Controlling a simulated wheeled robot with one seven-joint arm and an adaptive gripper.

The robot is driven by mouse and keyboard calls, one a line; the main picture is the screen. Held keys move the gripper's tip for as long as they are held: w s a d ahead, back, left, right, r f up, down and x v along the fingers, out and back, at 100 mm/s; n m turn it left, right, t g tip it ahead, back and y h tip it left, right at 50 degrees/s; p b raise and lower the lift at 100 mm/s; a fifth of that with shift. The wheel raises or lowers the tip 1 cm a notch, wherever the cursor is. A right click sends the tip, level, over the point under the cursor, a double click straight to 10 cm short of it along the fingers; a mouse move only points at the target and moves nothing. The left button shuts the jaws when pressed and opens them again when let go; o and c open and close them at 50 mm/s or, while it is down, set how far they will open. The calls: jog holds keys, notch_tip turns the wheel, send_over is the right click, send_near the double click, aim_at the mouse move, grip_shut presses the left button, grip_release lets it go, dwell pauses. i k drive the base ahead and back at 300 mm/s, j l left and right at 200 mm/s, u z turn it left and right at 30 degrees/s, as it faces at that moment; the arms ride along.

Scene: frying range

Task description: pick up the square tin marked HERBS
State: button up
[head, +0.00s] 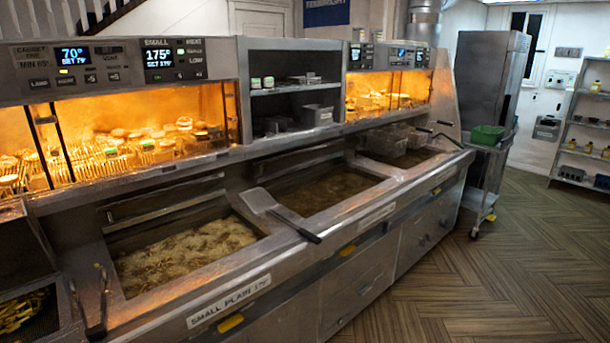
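I cannot make out a square tin marked HERBS in the head view. Small containers with pale lids (268,82) stand on the upper shelf between the two heated cabinets, too small to read. Several small items also stand on the wall shelf unit (565,140) at the far right, and their labels are not legible. My gripper is not in view.
A long steel frying range runs from front left to back right, with a vat of bubbling oil (185,255). A flat scoop (265,203) and tongs (97,320) lie on it. A green tub (487,135) sits on a wheeled cart. The wooden floor (510,260) is clear.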

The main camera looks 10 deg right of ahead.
aim_at(376, 34)
jog(key=i+l+z, duration=0.4)
jog(key=i, duration=0.2)
jog(key=i+l+z, duration=0.1)
jog(key=i+z, duration=0.3)
jog(key=i, duration=0.25)
jog(key=i+z, duration=0.4)
jog(key=i, duration=0.25)
jog(key=i+u, duration=0.1)
jog(key=i, duration=0.45)
jog(key=i+l+u, duration=0.1)
jog(key=i, duration=0.5)
jog(key=i+u, duration=0.25)
jog(key=u, duration=0.15)
jog(key=i+u, duration=0.45)
jog(key=u, duration=0.3)
